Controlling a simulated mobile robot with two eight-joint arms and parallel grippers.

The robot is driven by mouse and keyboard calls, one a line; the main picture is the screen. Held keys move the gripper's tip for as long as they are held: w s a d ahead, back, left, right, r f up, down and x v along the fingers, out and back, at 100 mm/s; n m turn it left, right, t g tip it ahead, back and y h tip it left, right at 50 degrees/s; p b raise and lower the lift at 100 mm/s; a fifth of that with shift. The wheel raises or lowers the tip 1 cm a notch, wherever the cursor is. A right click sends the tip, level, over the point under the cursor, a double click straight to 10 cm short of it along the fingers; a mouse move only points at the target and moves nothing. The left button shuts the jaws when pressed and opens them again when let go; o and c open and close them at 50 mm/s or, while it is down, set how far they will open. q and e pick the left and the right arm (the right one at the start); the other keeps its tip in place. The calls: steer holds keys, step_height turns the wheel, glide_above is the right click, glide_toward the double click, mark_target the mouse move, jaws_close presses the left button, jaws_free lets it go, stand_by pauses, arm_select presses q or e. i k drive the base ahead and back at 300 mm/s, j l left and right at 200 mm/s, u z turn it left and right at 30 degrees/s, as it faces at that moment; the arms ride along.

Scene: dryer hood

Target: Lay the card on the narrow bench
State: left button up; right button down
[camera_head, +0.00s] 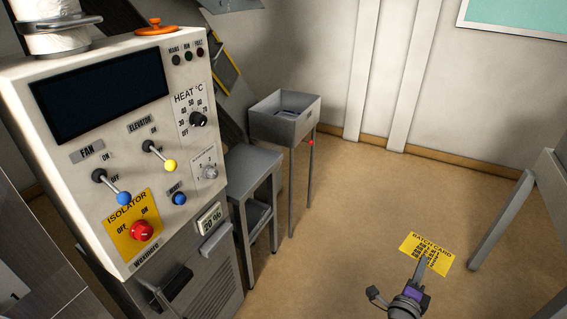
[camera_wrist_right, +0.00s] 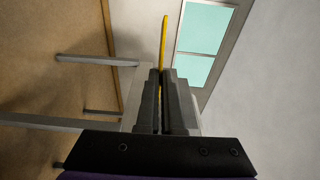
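The yellow card (camera_head: 410,243), printed "BATCH CARD", is in the lower right of the head view. My right gripper (camera_head: 421,270) is shut on it, and the card extends beyond the fingertips. In the right wrist view the card (camera_wrist_right: 164,40) shows edge-on as a thin yellow strip between the closed fingers (camera_wrist_right: 165,75). A narrow grey bench (camera_head: 252,163) with a lower shelf stands beside the control cabinet, left of the card and apart from it. Its top looks bare. My left gripper is not in view.
The control cabinet (camera_head: 75,165) with levers and knobs fills the left. A grey bin on legs (camera_head: 300,128) stands behind the bench. A grey table (camera_head: 552,175) is at the right edge. Open brown floor (camera_head: 345,210) lies between.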

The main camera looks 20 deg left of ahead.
mark_target(257, 172)
steer(key=i+l+u, duration=0.15)
steer(key=i+u, duration=0.3)
steer(key=i+l+u, duration=0.3)
steer(key=u, duration=0.2)
steer(key=i+l+u, duration=0.6)
steer(key=l+u, duration=0.3)
steer(key=i+l+u, duration=0.1)
steer(key=l+u, duration=0.4)
steer(key=l, duration=0.25)
steer(key=l+u, duration=0.4)
steer(key=l, duration=0.7)
